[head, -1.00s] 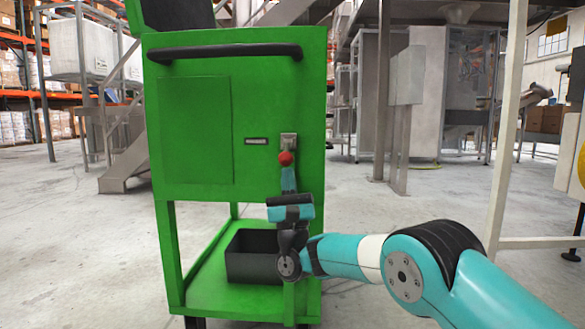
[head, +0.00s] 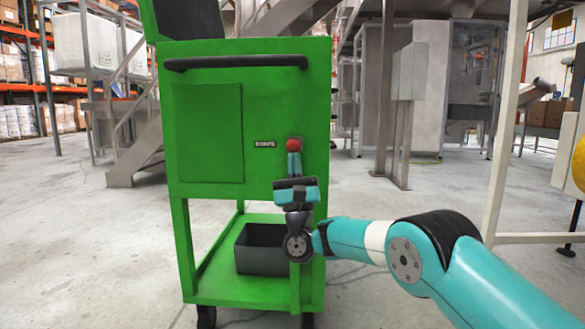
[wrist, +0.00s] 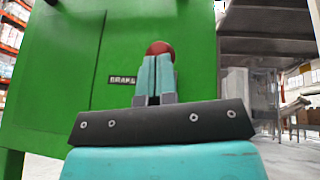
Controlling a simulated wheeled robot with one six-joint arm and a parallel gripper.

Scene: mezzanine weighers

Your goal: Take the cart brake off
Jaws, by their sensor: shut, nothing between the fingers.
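The green cart (head: 215,190) stands upright in front of me. Its brake lever ends in a red knob (head: 293,145), on the right side of the front panel, level with the BRAKE label (head: 265,144). The knob also shows in the wrist view (wrist: 159,47). My gripper (head: 293,158) is shut and empty, pointing up just below the knob. In the wrist view its closed fingertips reach the knob's underside; whether they touch it I cannot tell. The fingers hide most of the lever and its mounting plate.
A black handle bar (head: 235,62) crosses the cart's top. A dark bin (head: 262,262) sits on the lower shelf. A pale post (head: 507,120) and a yellow part stand at the right. Metal stairs (head: 135,160) are behind at left. Concrete floor is open around the cart.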

